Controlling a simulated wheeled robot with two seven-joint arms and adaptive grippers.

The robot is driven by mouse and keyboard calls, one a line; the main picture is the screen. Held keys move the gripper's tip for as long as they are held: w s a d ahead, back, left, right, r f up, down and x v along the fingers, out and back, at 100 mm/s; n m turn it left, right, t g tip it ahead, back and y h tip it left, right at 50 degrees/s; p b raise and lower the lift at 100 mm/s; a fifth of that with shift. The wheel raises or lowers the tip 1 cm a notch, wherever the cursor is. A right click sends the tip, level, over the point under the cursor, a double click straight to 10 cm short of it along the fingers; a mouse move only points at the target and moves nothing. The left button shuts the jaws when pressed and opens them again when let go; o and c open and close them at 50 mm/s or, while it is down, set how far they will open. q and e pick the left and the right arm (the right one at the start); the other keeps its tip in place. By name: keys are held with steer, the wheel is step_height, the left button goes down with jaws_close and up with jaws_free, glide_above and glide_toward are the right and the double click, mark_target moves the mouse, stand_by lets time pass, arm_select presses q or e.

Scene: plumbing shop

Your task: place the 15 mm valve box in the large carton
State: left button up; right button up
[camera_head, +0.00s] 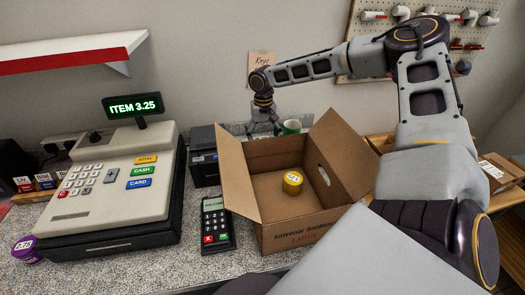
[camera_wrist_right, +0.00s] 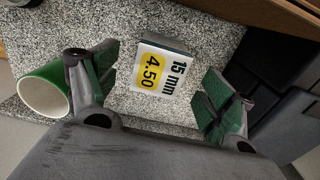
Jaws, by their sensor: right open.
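The 15 mm valve box (camera_wrist_right: 161,70), with a white and yellow label reading 15 mm and 4.50, sits on the speckled counter in the right wrist view. My right gripper (camera_wrist_right: 158,82) is open around it, with a finger on each side and gaps between. In the head view my right gripper (camera_head: 264,127) is low behind the large carton, and I cannot make out the valve box there. My left gripper is not in view.
A card terminal (camera_head: 216,225), cash register (camera_head: 110,185) and black printer (camera_head: 204,157) are left of the carton. A pegboard hangs behind.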

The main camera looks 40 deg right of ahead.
steer(key=shift+f, duration=0.15)
steer(key=shift+w+d+f+p, duration=0.1)
steer(key=shift+w+f+p, duration=0.1)
steer(key=shift+f, duration=0.45)
steer(key=shift+w+f+p, duration=0.1)
steer(key=shift+f+p, duration=0.1)
steer(key=shift+f, duration=1.6)
steer(key=c, duration=1.4)
steer(key=shift+o, duration=0.2)
steer(key=shift+r, duration=0.25)
step_height(320, 180, up, 18)
steer(key=shift+f+b, duration=0.2)
steer(key=shift+b, duration=0.25)
